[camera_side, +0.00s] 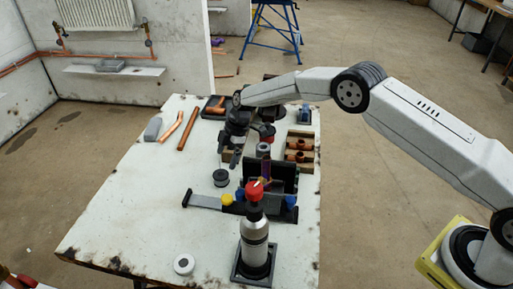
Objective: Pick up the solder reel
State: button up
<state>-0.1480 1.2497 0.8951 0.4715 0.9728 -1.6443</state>
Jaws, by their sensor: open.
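A small dark reel with a grey top (221,177), which looks like the solder reel, sits on the pale worktable (130,215), left of the black tool holder. My gripper (229,153) is above and slightly behind the reel in the picture, pointing down. Its dark fingers are apart, with nothing seen between them. The gap between fingers and reel is hard to judge from this view. My wrist hides part of the table behind it.
A torch with a red knob (254,226) stands upright at the front. A black tool holder (283,178) and wooden fitting blocks (300,150) lie to the right. The left middle of the table is clear.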

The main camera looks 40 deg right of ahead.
aim_at(221, 174)
jog(key=shift+f, duration=0.15)
jog(key=shift+x, duration=1.15)
jog(key=shift+x, duration=2.6)
jog(key=shift+c, duration=0.2)
jog(key=shift+w, duration=0.1)
grip_shut()
